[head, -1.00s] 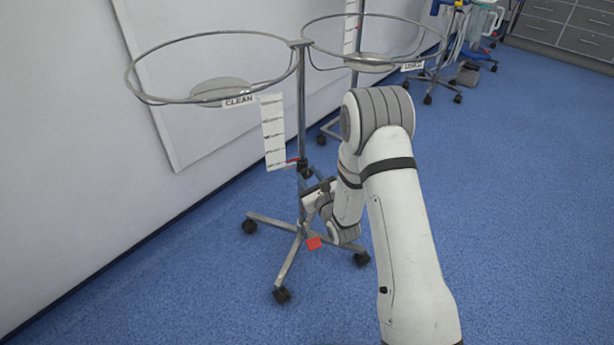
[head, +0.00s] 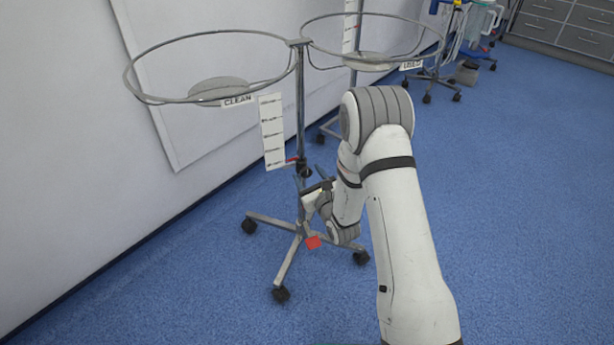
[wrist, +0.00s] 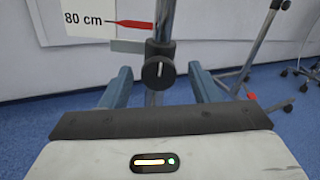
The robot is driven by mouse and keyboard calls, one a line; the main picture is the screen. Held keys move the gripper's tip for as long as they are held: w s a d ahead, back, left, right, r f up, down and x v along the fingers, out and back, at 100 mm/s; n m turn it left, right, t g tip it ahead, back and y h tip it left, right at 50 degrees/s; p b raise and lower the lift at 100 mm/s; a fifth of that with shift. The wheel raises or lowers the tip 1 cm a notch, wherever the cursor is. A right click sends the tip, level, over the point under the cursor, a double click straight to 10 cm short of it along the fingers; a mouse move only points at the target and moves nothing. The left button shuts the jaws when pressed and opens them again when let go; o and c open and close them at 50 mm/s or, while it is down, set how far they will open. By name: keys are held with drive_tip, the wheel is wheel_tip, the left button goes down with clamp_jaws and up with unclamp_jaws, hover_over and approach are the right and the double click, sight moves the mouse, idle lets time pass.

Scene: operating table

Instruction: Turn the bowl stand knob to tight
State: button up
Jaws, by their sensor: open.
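The bowl stand (head: 301,110) stands on wheels near the wall, with two wire rings at its top. Its dark round knob (wrist: 157,73) sits on the pole in the wrist view, with a pale line standing nearly upright on its face. The knob is small in the head view (head: 304,171). My gripper (wrist: 160,70) is open. Its two blue-grey fingers are on either side of the knob in the picture, with gaps on both sides; I see no contact. In the head view my gripper (head: 311,179) is at the pole, just below the knob.
A white height scale (head: 272,130) hangs beside the pole; a red pointer (wrist: 135,25) lies by its 80 cm mark. A second stand pole (wrist: 255,45) is behind at the right. A red pedal-like piece (head: 313,242) is at the stand's base.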

drive_tip(key=shift+s+r, duration=0.1)
drive_tip(key=shift+s, duration=0.05)
drive_tip(key=p+v, duration=0.2)
drive_tip(key=v, duration=0.5)
drive_tip(key=shift+s+d+p, duration=0.15)
drive_tip(key=shift+s+p, duration=0.05)
drive_tip(key=shift+p, duration=0.1)
